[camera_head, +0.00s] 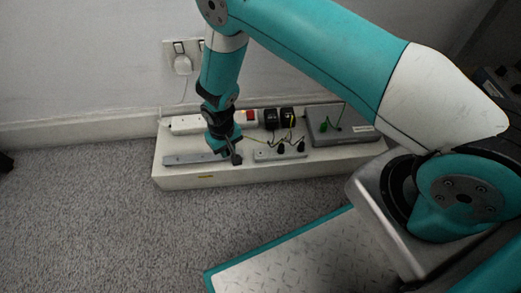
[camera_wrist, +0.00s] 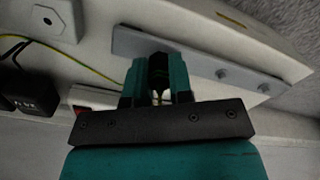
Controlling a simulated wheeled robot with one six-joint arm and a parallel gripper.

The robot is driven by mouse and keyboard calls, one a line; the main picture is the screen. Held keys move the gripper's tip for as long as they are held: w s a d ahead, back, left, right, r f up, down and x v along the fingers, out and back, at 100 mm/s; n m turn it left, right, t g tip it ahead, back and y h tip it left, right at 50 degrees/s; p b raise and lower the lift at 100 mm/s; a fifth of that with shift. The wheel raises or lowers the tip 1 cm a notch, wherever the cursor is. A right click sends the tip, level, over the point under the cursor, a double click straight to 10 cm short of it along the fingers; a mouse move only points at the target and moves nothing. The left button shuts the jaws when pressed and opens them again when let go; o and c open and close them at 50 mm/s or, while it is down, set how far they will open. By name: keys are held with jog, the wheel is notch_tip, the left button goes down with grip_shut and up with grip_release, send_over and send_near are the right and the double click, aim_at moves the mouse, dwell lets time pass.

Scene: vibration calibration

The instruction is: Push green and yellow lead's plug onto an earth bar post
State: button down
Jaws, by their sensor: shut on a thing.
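My gripper (camera_head: 230,154) is low over the white bench, at the right end of the grey earth bar (camera_head: 188,159). In the wrist view its two teal fingers (camera_wrist: 158,80) are shut on a dark plug (camera_wrist: 158,64). The green and yellow lead (camera_wrist: 75,52) runs from the left towards the fingers. The plug overlaps the near edge of the earth bar (camera_wrist: 190,65) in this view. Two round posts, one nearer (camera_wrist: 222,74) and one farther (camera_wrist: 263,88), stand bare on the bar to the right. The plug's lower end is hidden, so I cannot tell whether it touches a post.
A white socket strip (camera_head: 186,124) lies behind the bar. Black adapters (camera_head: 270,118) and a red switch (camera_head: 250,116) stand at the back. A grey strip with black plugs (camera_head: 268,155) lies right of my gripper. A grey box (camera_head: 350,132) stands farther right. Carpet in front is clear.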

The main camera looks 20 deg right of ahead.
jog(key=shift+f, duration=0.2)
dwell(0.6)
jog(key=c, duration=0.9)
grip_release()
jog(key=shift+c, duration=0.2)
jog(key=shift+r, duration=0.1)
jog(key=shift+r+p, duration=2.25)
jog(key=shift+r, duration=0.2)
notch_tip(320, 180, up, 17)
jog(key=p, duration=0.7)
jog(key=shift+r, duration=0.2)
